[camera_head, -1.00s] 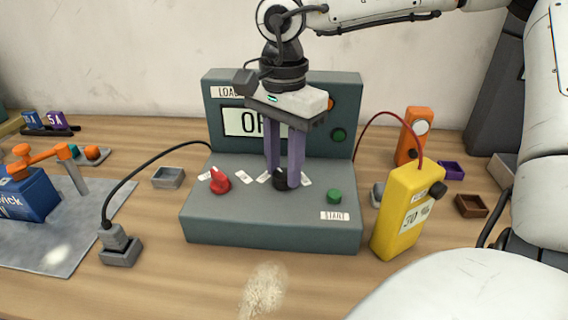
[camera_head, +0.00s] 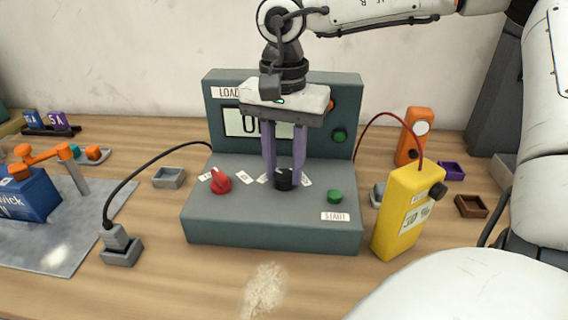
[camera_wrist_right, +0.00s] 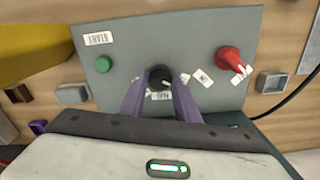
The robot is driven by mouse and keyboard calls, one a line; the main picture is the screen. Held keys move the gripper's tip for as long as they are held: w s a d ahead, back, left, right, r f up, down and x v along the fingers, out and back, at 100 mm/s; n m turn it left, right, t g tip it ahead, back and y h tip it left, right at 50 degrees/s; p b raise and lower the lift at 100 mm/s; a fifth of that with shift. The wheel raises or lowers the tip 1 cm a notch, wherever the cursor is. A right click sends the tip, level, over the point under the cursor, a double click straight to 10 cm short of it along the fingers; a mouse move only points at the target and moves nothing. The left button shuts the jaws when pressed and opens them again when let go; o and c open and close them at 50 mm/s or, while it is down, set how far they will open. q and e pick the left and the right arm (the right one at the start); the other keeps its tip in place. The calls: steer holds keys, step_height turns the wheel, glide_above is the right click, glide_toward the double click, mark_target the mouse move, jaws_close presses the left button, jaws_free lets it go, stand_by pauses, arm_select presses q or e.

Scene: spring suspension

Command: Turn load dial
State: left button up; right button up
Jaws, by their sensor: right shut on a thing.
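The black load dial (camera_head: 284,179) sits on the sloped deck of the grey-green load tester (camera_head: 230,223), with small white labels around it. My right gripper (camera_head: 284,178) reaches down from above, its purple fingers shut on the dial from both sides. In the right wrist view the dial (camera_wrist_right: 159,77) shows between the fingertips (camera_wrist_right: 159,84). The tester's display (camera_head: 245,122) is partly hidden behind my gripper. My left gripper is not in view.
A red knob (camera_head: 220,182) and a green START button (camera_head: 335,196) flank the dial. A yellow meter (camera_head: 405,215) stands close on the right, cabled to the tester. A grey plug block (camera_head: 121,250) lies left.

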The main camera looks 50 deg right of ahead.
mark_target(285, 173)
steer(key=o, duration=1.1)
steer(key=shift+c, duration=0.2)
step_height(285, 173, up, 10)
steer(key=p, duration=0.1)
steer(key=shift+r, duration=0.2)
